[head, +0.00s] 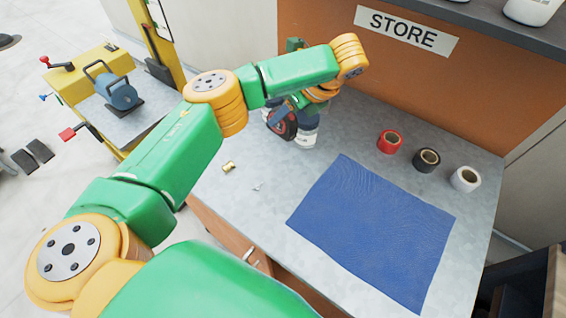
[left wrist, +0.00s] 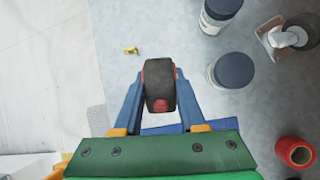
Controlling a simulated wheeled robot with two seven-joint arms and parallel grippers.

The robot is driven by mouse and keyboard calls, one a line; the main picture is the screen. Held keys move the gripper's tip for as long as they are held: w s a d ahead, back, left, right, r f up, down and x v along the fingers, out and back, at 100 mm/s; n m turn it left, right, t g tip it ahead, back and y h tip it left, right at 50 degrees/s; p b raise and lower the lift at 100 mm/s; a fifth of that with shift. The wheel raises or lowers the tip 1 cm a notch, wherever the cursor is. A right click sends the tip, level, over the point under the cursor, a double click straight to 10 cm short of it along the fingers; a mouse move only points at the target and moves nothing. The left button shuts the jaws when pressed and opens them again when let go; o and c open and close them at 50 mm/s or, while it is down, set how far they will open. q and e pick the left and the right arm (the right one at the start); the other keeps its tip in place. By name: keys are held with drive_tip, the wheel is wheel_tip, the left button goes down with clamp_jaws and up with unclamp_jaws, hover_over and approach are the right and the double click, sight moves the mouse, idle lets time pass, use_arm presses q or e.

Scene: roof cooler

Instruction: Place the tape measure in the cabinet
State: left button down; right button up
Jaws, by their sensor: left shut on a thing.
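The tape measure (left wrist: 158,80) is a dark round thing with red on its rim. In the left wrist view it sits between the two blue fingers of my left gripper (left wrist: 160,95), which is shut on it. In the head view the tape measure (head: 287,126) shows partly behind my left gripper (head: 279,117), over the bench's back left part. I cannot tell whether it touches the bench. An orange-brown panel with a STORE label (head: 408,30) stands behind the bench; no opening shows in it. My right gripper is not in view.
On the grey bench (head: 240,207) lie a blue mat (head: 370,230), red (head: 389,142), black (head: 426,160) and white (head: 465,179) rolls, and a small brass part (head: 228,167). Dark-lidded jars (left wrist: 232,70) stand close to the gripper. A dark shelf (head: 465,22) overhangs the panel.

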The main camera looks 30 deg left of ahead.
use_arm(q)
drive_tip(key=f+b, duration=0.1)
drive_tip(key=f, duration=0.2)
drive_tip(key=f+b, duration=0.2)
drive_tip(key=f, duration=0.2)
drive_tip(key=f+b, duration=0.1)
drive_tip(key=f, duration=0.3)
drive_tip(key=shift+w, duration=0.25)
drive_tip(key=f, duration=0.3)
drive_tip(key=shift+s+f+p, duration=0.2)
drive_tip(key=shift+f+p, duration=0.2)
drive_tip(key=shift+w+f, duration=0.15)
drive_tip(key=shift+f, duration=0.25)
drive_tip(key=shift+c, duration=2.4)
unclamp_jaws()
